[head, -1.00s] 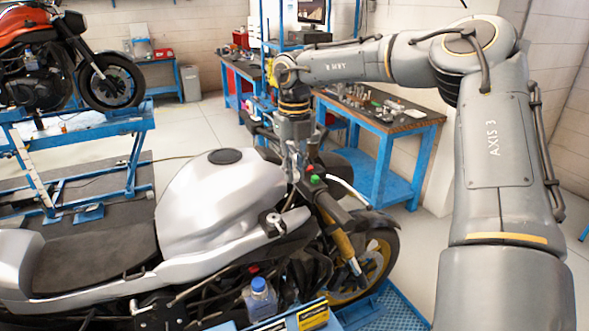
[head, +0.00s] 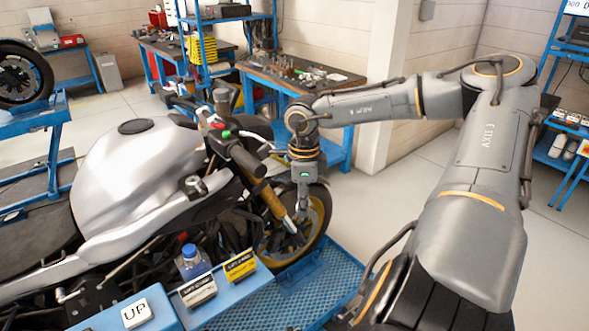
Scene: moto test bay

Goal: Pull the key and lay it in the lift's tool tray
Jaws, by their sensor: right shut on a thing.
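My right gripper (head: 303,205) hangs pointing down in front of the silver motorcycle (head: 140,180), to the right of its handlebar and over the front wheel area in the picture. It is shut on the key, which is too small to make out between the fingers. The gripper is clear of the ignition area. The lift (head: 300,280) has a blue perforated surface at the lower middle, below the gripper. I cannot tell which part of the lift is its tool tray. My left gripper is not in view.
A blue workbench (head: 290,82) with tools stands behind. Floor to the right is open.

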